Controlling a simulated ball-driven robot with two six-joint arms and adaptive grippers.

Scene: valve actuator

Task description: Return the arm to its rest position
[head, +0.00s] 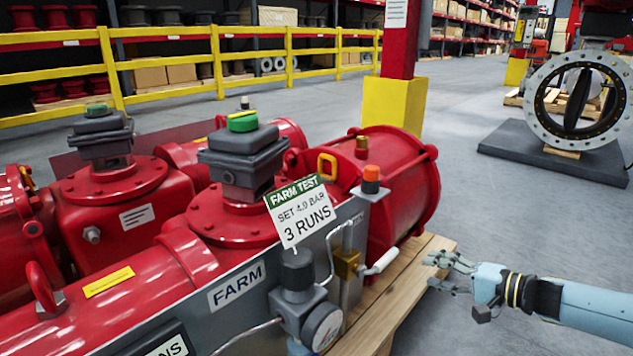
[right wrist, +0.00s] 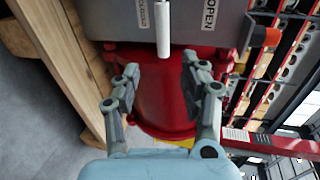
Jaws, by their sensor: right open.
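My right gripper (head: 433,271) is open and empty at the right of the red valve actuator (head: 405,185) in the head view. Its fingers point left toward a small white lever handle (head: 382,262), with a clear gap between. In the right wrist view the open fingers (right wrist: 160,68) are spread apart. The white handle (right wrist: 163,28) lies beyond the fingertips, between a plate marked OPEN and another label. The red cylinder (right wrist: 155,95) shows behind the fingers. My left gripper is out of view.
The actuator stands on a wooden pallet (head: 415,290). A gauge (head: 322,327), a FARM TEST sign (head: 300,210) and an orange-capped fitting (head: 370,178) are near the handle. A yellow-based post (head: 393,105) stands behind. A large flanged valve (head: 548,125) is at right. Grey floor is clear between.

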